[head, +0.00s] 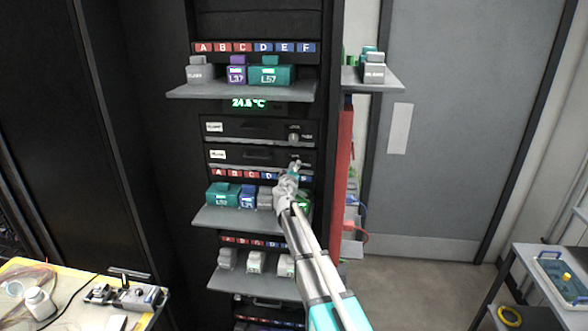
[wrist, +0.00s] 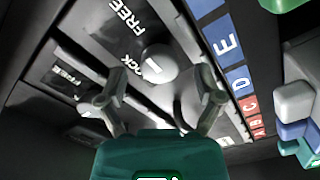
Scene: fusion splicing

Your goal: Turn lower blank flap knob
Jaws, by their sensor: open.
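The lower blank flap (head: 232,156) is a dark panel with a white label in the rack, under a similar upper flap. In the wrist view its pale round knob (wrist: 160,63) has a white pointer mark and sits beside the printed words LOCK and FREE. My gripper (wrist: 160,88) is open, its two fingers spread on either side of the knob. I cannot tell whether either finger touches it. In the head view my gripper (head: 293,172) is at the right end of the lower flap and covers most of its knob.
The upper flap (head: 255,128) has its own knob (head: 293,137) just above. A shelf (head: 232,218) with teal, blue and grey blocks juts out below my gripper. A lettered strip (head: 235,174) lies between flap and shelf. A red upright (head: 344,165) stands to the right.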

